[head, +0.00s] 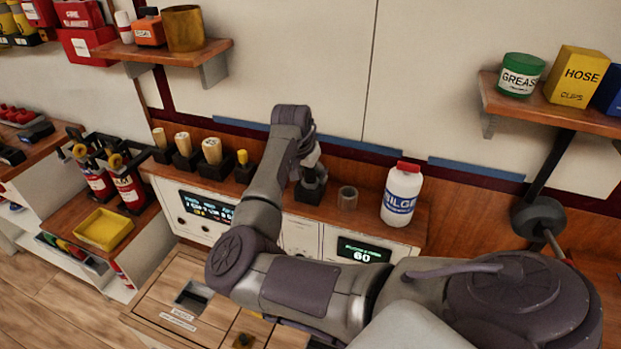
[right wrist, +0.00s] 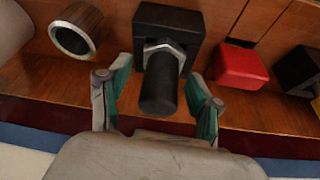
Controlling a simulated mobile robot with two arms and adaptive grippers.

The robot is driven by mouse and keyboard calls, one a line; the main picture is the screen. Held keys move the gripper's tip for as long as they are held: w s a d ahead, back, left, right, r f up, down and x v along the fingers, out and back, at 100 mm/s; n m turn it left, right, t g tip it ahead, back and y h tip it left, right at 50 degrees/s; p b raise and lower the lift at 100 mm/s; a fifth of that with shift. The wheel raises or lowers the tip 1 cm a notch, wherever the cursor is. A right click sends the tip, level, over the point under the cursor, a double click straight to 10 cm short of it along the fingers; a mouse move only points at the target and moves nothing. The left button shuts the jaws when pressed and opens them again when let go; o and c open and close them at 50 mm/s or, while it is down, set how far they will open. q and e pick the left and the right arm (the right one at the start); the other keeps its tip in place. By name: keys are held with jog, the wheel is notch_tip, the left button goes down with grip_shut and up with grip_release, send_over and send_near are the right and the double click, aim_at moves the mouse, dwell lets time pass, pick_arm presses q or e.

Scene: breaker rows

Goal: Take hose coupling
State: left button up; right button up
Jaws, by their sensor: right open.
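The hose coupling appears to be the black cylinder with a metal hex nut (right wrist: 160,92) in the right wrist view. It sits in a black square holder (right wrist: 192,20) on the wooden shelf. My right gripper (right wrist: 158,76) is open, with one green-padded finger on each side of the cylinder. I see small gaps, so it does not look gripped. In the head view the right gripper (head: 313,166) is above the black holder (head: 309,192), and arm and gripper hide most of the coupling. My left gripper is not in view.
A hollow brown cylinder (head: 347,198) and a white BILGE bottle (head: 401,194) stand right of the holder. Wooden-handled pieces (head: 212,152) in black holders stand left. A red block (right wrist: 241,66) is close to the gripper in the wrist view. A wall backs the shelf.

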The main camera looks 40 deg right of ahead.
jog(key=shift+a+r, duration=0.1)
grip_shut()
dwell(0.4)
